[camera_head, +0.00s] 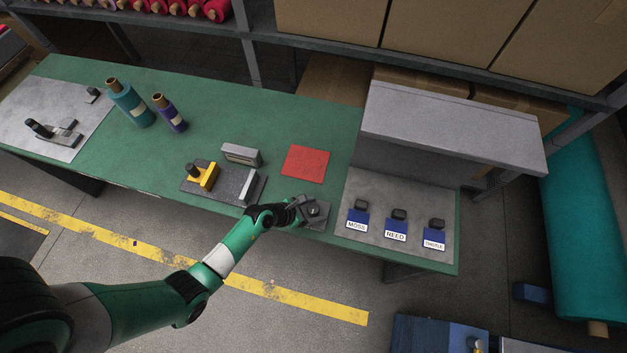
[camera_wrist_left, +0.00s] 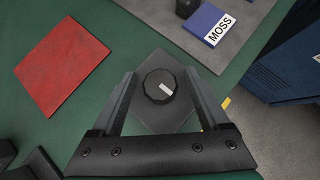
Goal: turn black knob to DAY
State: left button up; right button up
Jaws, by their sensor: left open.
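The black knob (camera_wrist_left: 160,87) is round with a pale pointer mark and sits on a dark grey plate (camera_wrist_left: 164,120). In the head view the knob (camera_head: 313,210) is at the front of the green table, just right of my left gripper (camera_head: 300,208). In the left wrist view my left gripper (camera_wrist_left: 161,82) is open, with one finger on each side of the knob and a gap showing on both sides. No DAY label can be read in either view. My right gripper is not in view.
A red felt square (camera_head: 306,164) lies behind the knob. Blue blocks labelled MOSS (camera_head: 357,219), REED (camera_head: 396,230) and a third stand on a grey board to the right. A yellow-handled device (camera_head: 203,176) is to the left. The table's front edge is close.

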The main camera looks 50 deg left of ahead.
pick_arm(q)
grip_shut()
jog(key=shift+m+h, duration=0.3)
jog(key=shift+m, duration=0.1)
jog(key=m+h+b, duration=0.1)
jog(key=m, duration=0.1)
jog(key=shift+a+f+m+g+h, duration=0.1)
jog(key=shift+m+g+h, duration=0.2)
jog(key=shift+g+h, duration=0.1)
jog(key=m+g+h+b, duration=0.1)
jog(key=m+h+b, duration=0.1)
jog(key=shift+w+m, duration=0.1)
jog(key=shift+m, duration=0.3)
jog(key=m+g+b, duration=0.1)
jog(key=m+g+h+b, duration=0.1)
jog(key=m+b, duration=0.1)
jog(key=shift+f+h, duration=0.15)
jog(key=shift+h, duration=0.15)
jog(key=shift+r+m+g+h+b, duration=0.2)
jog(key=shift+m+g+h+b, duration=0.2)
jog(key=shift+m+g+b, duration=0.85)
jog(key=shift+t, duration=0.25)
